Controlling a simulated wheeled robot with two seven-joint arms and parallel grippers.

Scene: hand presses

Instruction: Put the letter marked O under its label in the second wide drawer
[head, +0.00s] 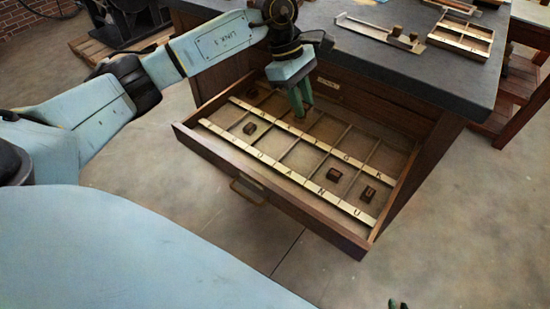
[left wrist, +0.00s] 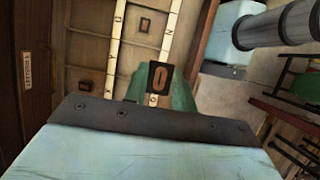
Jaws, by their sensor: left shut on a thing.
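My left gripper (head: 303,108) is shut on the letter O, a small dark block with a tan O on its face (left wrist: 158,77). In the head view the fingers point down over the far part of the open drawer (head: 286,203), and the block itself is hard to make out. In the left wrist view the green fingers (left wrist: 160,90) hold the block over a pale label strip (left wrist: 167,35); a small O-like mark shows on pale material just below it. The drawer has two label strips and several compartments.
Dark letter blocks lie in the drawer: one at left (head: 250,128) and two at right (head: 334,175) (head: 367,194). The dark worktop (head: 400,55) overhangs the drawer's far side. A divided tray (head: 461,38) and a metal composing stick (head: 375,31) lie on it.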

